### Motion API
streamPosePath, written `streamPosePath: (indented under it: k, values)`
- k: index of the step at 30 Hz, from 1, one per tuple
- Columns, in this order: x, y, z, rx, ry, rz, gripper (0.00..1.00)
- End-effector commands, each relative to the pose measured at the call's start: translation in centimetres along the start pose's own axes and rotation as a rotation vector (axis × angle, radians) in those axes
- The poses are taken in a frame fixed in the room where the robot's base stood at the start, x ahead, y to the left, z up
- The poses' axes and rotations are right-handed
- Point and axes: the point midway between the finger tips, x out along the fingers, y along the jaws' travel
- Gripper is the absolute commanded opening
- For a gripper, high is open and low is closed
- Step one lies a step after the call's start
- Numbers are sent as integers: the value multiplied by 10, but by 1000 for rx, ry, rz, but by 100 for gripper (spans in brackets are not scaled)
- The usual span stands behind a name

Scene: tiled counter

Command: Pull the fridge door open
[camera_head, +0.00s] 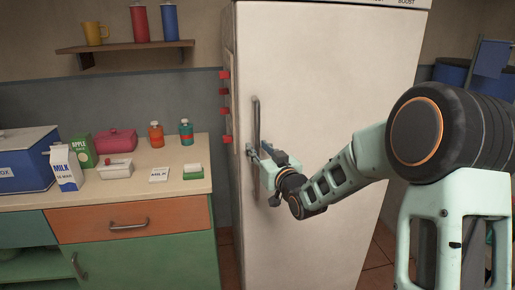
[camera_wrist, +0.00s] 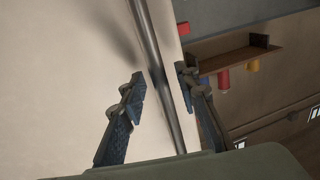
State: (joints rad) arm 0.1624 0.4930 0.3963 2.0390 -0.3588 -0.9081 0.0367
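The white fridge door (camera_head: 330,90) fills the middle of the head view and looks closed. Its long vertical metal handle (camera_head: 256,112) is near the door's left edge. In the wrist view the handle (camera_wrist: 149,35) runs as a slanting bar between my two fingers. My gripper (camera_head: 257,152) is at the handle's middle, and its fingers (camera_wrist: 161,82) stand apart on either side of the bar. A gap shows between the left finger and the bar; the right finger is closer, and I cannot tell whether it touches. The lower handle is partly hidden by my gripper.
A counter (camera_head: 140,183) with cartons, bottles and boxes stands left of the fridge. A wooden shelf (camera_head: 125,47) with a mug and bottles hangs above it. Red magnets (camera_head: 227,107) sit on the fridge's left side. Blue bins (camera_head: 452,73) stand behind on the right.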

Motion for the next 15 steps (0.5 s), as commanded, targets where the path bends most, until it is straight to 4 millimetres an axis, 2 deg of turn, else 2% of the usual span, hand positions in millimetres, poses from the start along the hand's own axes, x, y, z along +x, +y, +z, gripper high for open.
streamPosePath:
  k: [4,12,15]
  values:
    - [8,0,0,0,-1,-1,29]
    - [9,0,0,-1,-1,-1,29]
    - [9,0,0,-1,-1,0,20]
